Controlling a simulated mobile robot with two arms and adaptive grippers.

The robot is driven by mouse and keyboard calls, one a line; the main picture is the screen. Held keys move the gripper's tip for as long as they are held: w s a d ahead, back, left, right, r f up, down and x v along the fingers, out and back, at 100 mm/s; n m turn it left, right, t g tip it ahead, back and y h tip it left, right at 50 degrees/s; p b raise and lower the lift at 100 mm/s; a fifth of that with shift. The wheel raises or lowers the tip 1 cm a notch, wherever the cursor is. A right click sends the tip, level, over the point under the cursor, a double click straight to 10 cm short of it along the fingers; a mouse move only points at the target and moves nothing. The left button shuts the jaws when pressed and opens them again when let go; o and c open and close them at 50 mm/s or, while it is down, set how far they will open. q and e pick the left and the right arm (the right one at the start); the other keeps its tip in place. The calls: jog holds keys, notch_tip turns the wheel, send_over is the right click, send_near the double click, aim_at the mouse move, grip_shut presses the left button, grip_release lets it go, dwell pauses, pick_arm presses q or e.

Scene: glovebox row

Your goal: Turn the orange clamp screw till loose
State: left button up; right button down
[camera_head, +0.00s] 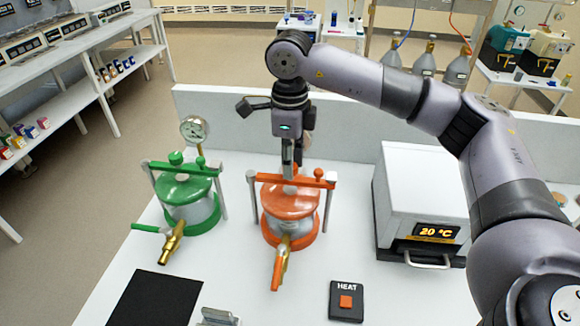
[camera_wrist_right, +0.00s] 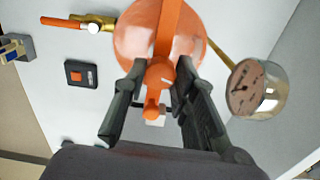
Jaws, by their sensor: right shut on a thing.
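The orange clamp screw (camera_wrist_right: 158,73) sits on the orange crossbar (camera_wrist_right: 168,30) of the orange-lidded vessel (camera_head: 289,203). An orange arm of the screw (camera_head: 318,173) shows just right of the gripper in the head view. In the wrist view this arm points down between the fingers. My right gripper (camera_head: 289,172) comes down from above, and its dark fingers (camera_wrist_right: 160,68) are shut on the screw's round head, one on each side. In the head view the fingers hide most of the screw. My left gripper is in neither view.
A gauge (camera_wrist_right: 258,90) stands close beside the right finger. A green-lidded vessel (camera_head: 188,195) with its own gauge (camera_head: 194,129) is at left. A white heater box (camera_head: 425,190) reading 20 °C is at right. A HEAT button (camera_head: 346,301) and black mat (camera_head: 155,296) lie in front.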

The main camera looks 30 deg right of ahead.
jog(key=shift+n+b, duration=0.85)
jog(key=shift+n, duration=0.85)
jog(key=c, duration=1.3)
grip_release()
notch_tip(320, 180, up, 12)
jog(key=shift+f, duration=0.1)
